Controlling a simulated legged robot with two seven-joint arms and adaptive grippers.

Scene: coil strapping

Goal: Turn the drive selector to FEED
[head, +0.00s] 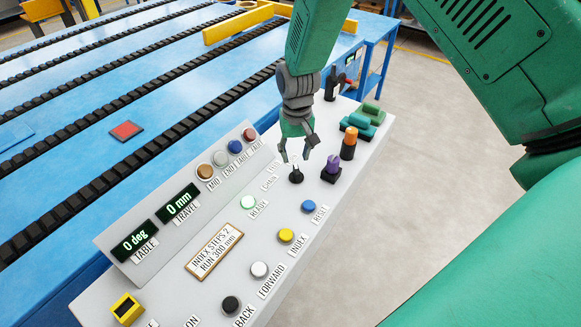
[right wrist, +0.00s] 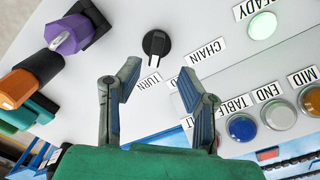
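The drive selector is a small black rotary knob (head: 296,175) on the sloped grey control panel (head: 225,285). In the right wrist view the knob (right wrist: 156,43) has a white mark pointing down, between the labels CHAIN (right wrist: 205,52) and TURN (right wrist: 147,83). No FEED label is readable; part of the lettering is behind a finger. My right gripper (head: 296,157) is open and empty just above the knob, and its fingers (right wrist: 158,70) are spread below the knob in the wrist view, apart from it.
A purple-topped control (head: 333,164) and an orange-topped one (head: 349,143) stand close right of the knob, with green handles (head: 358,124) behind. A lit READY button (head: 248,202) and blue RESET button (head: 308,206) are nearby. A blue chain table (head: 75,115) lies left.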

